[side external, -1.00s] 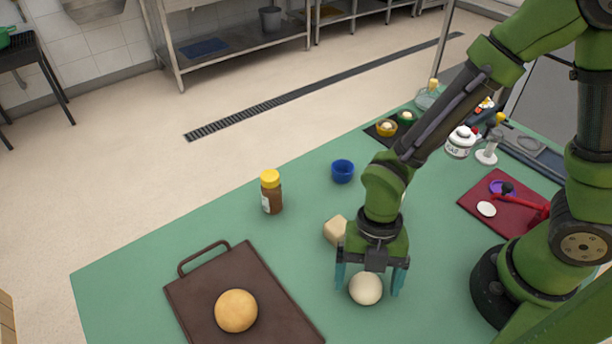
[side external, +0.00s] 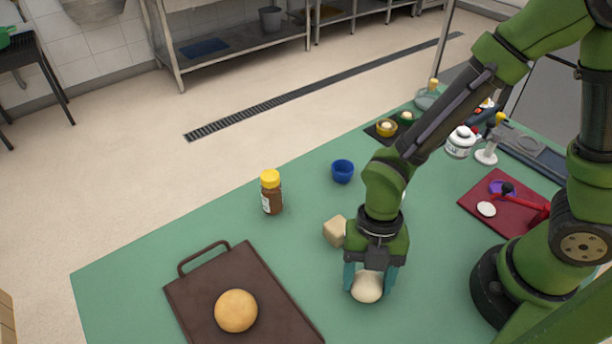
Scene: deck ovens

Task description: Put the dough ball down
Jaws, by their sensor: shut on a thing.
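The pale dough ball (side external: 367,288) is between the fingers of my gripper (side external: 370,282), at the lower middle of the side external view. My gripper points down and is shut on the ball, with a teal finger on each side. The ball is at or very near the green table top (side external: 280,225); I cannot tell whether it touches. The upper part of the ball is hidden by my gripper.
A brown board (side external: 275,300) with a golden bun (side external: 236,311) lies to the left. A beige block (side external: 335,230) is close behind my gripper. A yellow-capped jar (side external: 271,192) and a blue cup (side external: 343,171) stand farther back. A dark red board (side external: 485,222) lies right.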

